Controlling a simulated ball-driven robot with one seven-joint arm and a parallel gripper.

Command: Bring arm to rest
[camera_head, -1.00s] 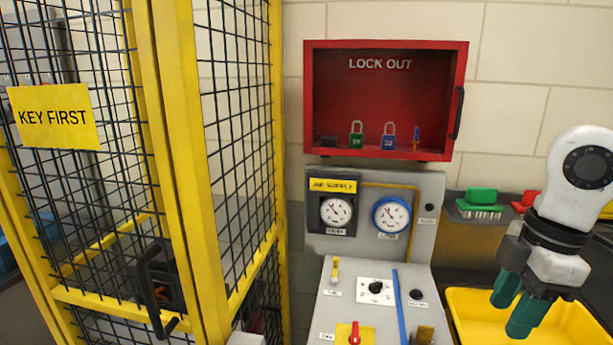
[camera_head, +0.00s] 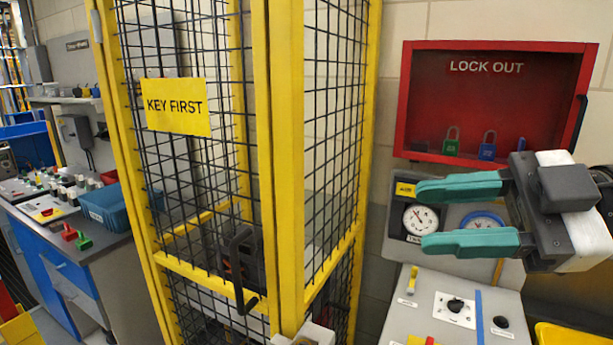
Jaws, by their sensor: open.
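My gripper (camera_head: 428,216) is at the right, raised in front of the grey control panel. Its two green fingers point left and stand apart, with nothing between them. The fingers hide part of the air supply label and gauges. The wrist and arm reach in from the right edge.
A yellow-framed mesh cage (camera_head: 282,160) with a "KEY FIRST" sign (camera_head: 176,106) stands in the middle, close to my fingertips' left. A red lock-out box (camera_head: 490,62) with padlocks hangs behind. The control panel (camera_head: 428,318) is below. A grey bench (camera_head: 75,222) with a blue bin (camera_head: 108,208) is at left.

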